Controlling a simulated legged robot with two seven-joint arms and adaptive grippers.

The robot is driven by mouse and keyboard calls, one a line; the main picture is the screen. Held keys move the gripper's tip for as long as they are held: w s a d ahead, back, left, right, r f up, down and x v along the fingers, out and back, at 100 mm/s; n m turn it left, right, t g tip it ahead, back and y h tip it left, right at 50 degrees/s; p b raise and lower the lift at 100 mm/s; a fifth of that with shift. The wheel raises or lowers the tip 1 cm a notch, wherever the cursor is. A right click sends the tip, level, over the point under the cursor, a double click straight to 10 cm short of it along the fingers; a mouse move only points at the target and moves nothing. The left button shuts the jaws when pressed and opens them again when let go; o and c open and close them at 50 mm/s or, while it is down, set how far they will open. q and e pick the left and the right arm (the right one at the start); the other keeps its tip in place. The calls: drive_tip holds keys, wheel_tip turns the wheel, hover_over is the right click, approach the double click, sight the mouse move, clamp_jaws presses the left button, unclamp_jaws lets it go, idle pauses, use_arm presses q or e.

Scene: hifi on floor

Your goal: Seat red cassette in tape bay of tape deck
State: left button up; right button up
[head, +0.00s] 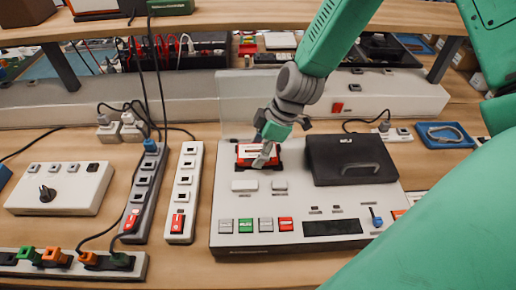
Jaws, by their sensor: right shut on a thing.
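The red cassette (246,150) with a white label lies at the tape bay (238,166) in the upper left of the pale tape deck (300,206). The bay's clear lid (240,95) stands open behind it. My right gripper (264,158) reaches down from above and is shut on the cassette, its fingers covering part of it. I cannot tell whether the cassette is fully down in the bay or slightly above it. My left gripper is out of view.
A black handled cover (350,160) sits right of the bay. Buttons line the deck's front. Power strips (184,190) with cables stand to the left, with a switch box (60,188). A blue tray (445,135) lies at the right. A long pale strip (390,95) runs behind.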

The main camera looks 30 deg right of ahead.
drive_tip(key=shift+f, duration=0.25)
drive_tip(key=o, duration=1.3)
drive_tip(key=shift+o, duration=0.2)
drive_tip(key=shift+d+r, duration=0.1)
drive_tip(key=shift+r, duration=0.2)
drive_tip(key=a+p+v, duration=0.1)
drive_tip(key=p+v, duration=0.5)
drive_tip(key=v, duration=1)
drive_tip(key=shift+w+a+r, duration=0.2)
drive_tip(key=shift+w+r, duration=0.1)
drive_tip(key=shift+r, duration=0.45)
